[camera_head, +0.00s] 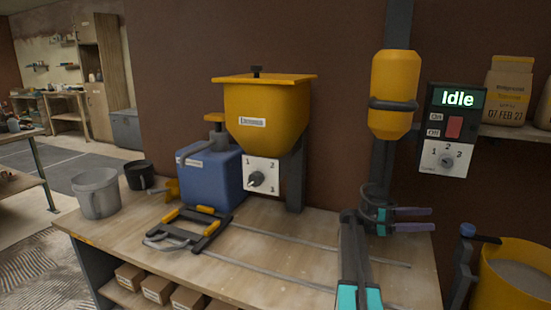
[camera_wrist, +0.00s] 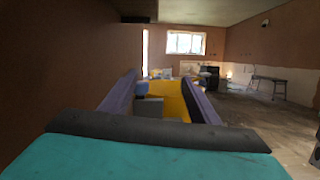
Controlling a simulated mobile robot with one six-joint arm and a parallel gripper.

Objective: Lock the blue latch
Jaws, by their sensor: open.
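A small blue part (camera_head: 467,230), which looks like the blue latch, tops a dark upright beside the yellow tub (camera_head: 508,285) at the lower right of the head view. A dark bar runs right from it over the tub. Whether it is locked I cannot tell. My gripper (camera_head: 428,218) is open and empty, its purple fingers pointing right, to the left of the blue part and apart from it. In the wrist view a blue patch (camera_wrist: 142,87), probably the same part, shows between the open fingers (camera_wrist: 158,80), with yellow to its right.
A yellow hopper (camera_head: 265,115) and blue container (camera_head: 210,178) stand on the wooden bench (camera_head: 270,262). A control box (camera_head: 450,128) reading "Idle" and a yellow cylinder (camera_head: 395,80) are above my gripper.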

